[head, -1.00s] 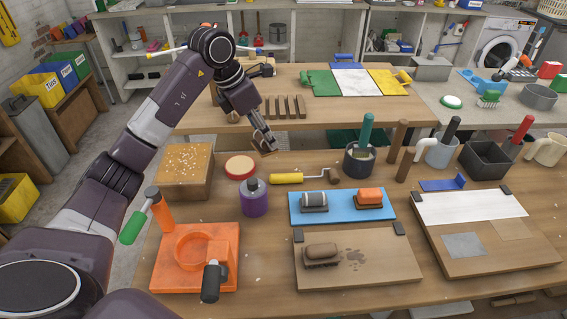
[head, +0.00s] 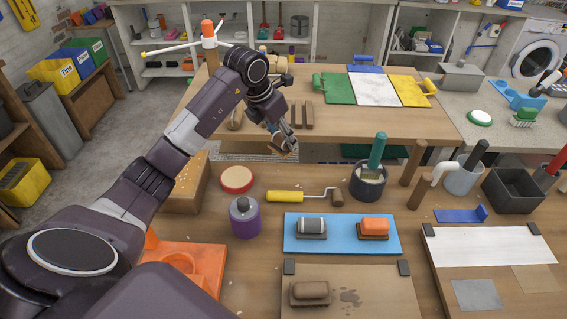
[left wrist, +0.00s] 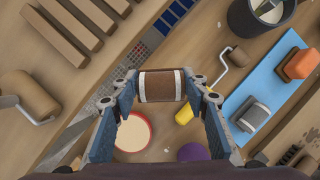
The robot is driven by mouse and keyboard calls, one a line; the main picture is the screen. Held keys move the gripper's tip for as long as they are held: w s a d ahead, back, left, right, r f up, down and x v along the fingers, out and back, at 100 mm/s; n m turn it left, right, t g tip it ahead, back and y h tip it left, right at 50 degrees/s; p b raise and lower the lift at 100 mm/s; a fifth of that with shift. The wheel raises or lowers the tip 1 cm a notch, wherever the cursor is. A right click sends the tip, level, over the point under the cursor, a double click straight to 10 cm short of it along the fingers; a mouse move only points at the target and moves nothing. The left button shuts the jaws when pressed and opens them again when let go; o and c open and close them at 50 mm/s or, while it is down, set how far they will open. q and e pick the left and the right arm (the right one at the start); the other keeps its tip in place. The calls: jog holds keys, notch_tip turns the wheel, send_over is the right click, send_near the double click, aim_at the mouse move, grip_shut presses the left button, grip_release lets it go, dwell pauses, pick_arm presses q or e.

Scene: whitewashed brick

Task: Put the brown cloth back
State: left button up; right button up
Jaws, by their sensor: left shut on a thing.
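My left gripper (head: 284,144) is shut on a brown roll with pale bands near its ends, which I take to be the brown cloth (left wrist: 162,86). The roll lies crosswise between the two fingertips in the left wrist view. In the head view the brown cloth (head: 289,148) is small and partly hidden by the fingers. It is held by the gap between the near table (head: 330,176) and the back table (head: 330,118). A similar grey roll (head: 311,226) sits on a small base on the blue mat (head: 343,232). My right gripper is not in view.
A brown brush (head: 310,290) is on the stained board. Wooden slats (head: 301,113) are on the back table.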

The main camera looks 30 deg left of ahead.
aim_at(283, 148)
pick_arm(q)
notch_tip(283, 148, down, 5)
jog(key=shift+w+r, duration=0.1)
jog(key=shift+r, duration=0.05)
notch_tip(283, 148, down, 2)
jog(key=shift+p, duration=0.4)
jog(key=shift+f, duration=0.6)
notch_tip(283, 148, down, 3)
jog(key=shift+f+p, duration=0.15)
jog(key=shift+p, duration=0.15)
jog(key=shift+f, duration=0.2)
jog(key=o, duration=0.8)
jog(key=shift+c, duration=0.2)
jog(key=shift+o, duration=1.3)
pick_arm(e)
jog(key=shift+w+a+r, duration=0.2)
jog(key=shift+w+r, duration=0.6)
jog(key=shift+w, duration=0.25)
